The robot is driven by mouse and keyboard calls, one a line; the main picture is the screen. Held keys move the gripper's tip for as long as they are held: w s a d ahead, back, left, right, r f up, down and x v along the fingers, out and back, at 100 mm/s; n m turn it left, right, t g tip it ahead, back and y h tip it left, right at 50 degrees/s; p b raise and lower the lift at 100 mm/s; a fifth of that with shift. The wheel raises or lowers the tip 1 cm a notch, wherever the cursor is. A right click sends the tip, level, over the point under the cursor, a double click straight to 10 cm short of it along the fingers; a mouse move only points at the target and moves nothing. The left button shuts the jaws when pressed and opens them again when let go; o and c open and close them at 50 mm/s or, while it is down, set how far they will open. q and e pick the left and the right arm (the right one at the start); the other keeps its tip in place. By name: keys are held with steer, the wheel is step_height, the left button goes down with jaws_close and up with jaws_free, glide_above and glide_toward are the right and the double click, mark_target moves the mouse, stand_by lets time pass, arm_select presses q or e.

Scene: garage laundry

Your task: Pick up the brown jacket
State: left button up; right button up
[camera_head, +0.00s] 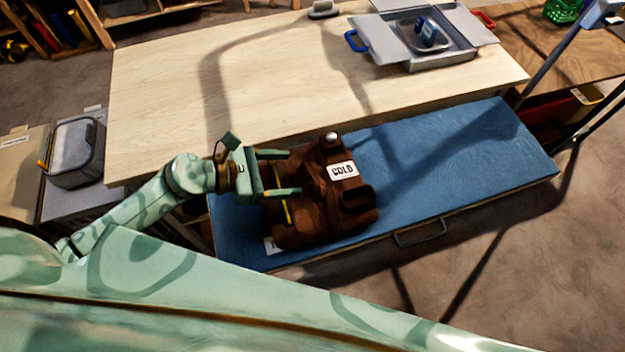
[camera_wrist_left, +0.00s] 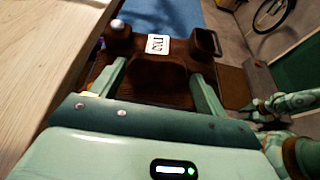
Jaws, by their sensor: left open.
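The brown jacket (camera_head: 318,204) lies folded on the left part of a blue padded surface, with a white label reading "COLD" on it. My left gripper (camera_head: 287,173) reaches in from the left with its fingers apart over the left side of the jacket. In the left wrist view the jacket (camera_wrist_left: 155,80) lies ahead of and between the two open fingers (camera_wrist_left: 158,90). I cannot tell whether the fingers touch the cloth. My right gripper does not show clearly in either view.
The blue surface (camera_head: 460,160) is bare to the right of the jacket and has a handle (camera_head: 419,234) on its front. A pale wooden tabletop (camera_head: 270,85) stands behind it. An open grey box (camera_head: 425,45) sits on its right end. A grey bag (camera_head: 76,152) stands at left.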

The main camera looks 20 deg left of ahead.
mark_target(308, 173)
arm_select(q)
steer(key=x, duration=0.5)
steer(key=shift+w+d+f, duration=0.1)
steer(key=shift+d+f, duration=0.2)
steer(key=shift+f, duration=0.15)
steer(key=c, duration=0.8)
steer(key=shift+r, duration=0.1)
steer(key=c, duration=0.4)
